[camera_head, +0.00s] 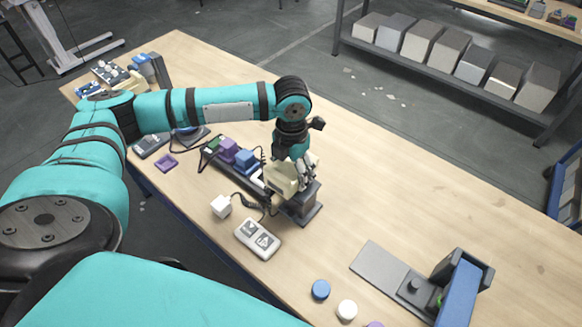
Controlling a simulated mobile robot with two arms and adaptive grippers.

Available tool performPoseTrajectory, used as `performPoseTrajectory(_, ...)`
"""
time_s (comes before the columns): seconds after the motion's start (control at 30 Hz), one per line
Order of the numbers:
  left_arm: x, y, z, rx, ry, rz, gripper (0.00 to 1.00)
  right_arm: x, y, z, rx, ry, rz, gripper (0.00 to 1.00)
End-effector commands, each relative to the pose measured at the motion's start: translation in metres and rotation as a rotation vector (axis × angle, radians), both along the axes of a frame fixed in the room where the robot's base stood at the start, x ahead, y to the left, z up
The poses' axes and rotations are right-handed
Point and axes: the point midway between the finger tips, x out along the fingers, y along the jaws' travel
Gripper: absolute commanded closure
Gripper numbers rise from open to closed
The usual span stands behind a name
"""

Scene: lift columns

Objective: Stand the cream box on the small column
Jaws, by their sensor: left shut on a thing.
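My left gripper (303,166) reaches down from above at the middle of the table and is shut on the cream box (281,179). The cream box is partly covered by the fingers. A dark grey column (304,206) stands right below and beside the box; I cannot tell whether the box touches its top. The column is at the near end of a dark base with a blue block (245,160), a purple block (228,149) and a green block (213,144) farther along it. My right gripper is out of view.
A grey control box with two arrow buttons (257,238) lies in front, with a coiled cable and a white cube (221,206). A blue and black device on a grey plate (380,264) stands at right. The table's right middle is clear.

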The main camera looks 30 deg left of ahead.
Motion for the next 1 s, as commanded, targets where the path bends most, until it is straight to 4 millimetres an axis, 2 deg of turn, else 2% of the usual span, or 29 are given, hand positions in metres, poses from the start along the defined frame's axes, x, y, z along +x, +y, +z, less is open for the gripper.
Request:
performPoseTrajectory(0.4, 0.0003, -0.0002, -0.0074, -0.001, -0.002, 0.001, 0.74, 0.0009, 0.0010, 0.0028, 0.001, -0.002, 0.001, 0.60)
performPoseTrajectory(0.43, -0.0001, -0.0002, -0.0081, 0.000, -0.001, 0.001, 0.23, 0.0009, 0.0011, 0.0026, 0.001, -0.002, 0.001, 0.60)
performPoseTrajectory(0.6, 0.0000, -0.0001, -0.0078, 0.000, -0.001, 0.001, 0.01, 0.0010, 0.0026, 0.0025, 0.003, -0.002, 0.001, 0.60)
performPoseTrajectory(0.87, 0.0001, -0.0001, -0.0073, 0.000, -0.002, 0.001, 0.00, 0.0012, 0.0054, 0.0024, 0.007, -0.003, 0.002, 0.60)
performPoseTrajectory(1.0, 0.0010, 0.0000, 0.0006, -0.001, -0.005, 0.001, 0.00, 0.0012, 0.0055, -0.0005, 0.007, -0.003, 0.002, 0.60)
